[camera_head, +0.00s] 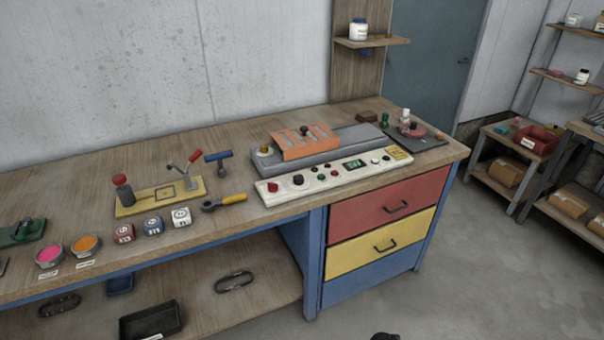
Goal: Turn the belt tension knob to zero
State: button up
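A long white control panel (345,178) lies along the front of the workbench, before a grey machine bed with an orange cover (303,143). It carries a red knob (272,187) at its left end and a larger black knob (298,180) beside it. Several small buttons, a green-lit display (355,164) and pale knobs (376,161) sit farther right. The labels and pointer marks are too small to read, so I cannot tell which knob is belt tension or where it points. My gripper does not clearly show; only a small dark shape (385,336) cuts the bottom edge.
Red and yellow drawers (388,203) are below. The floor in front is clear.

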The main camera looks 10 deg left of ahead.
aim_at(298, 179)
jog(key=z, duration=0.15)
jog(key=k, duration=0.95)
jog(key=u, duration=0.55)
jog(key=i, duration=1)
jog(key=u, duration=0.05)
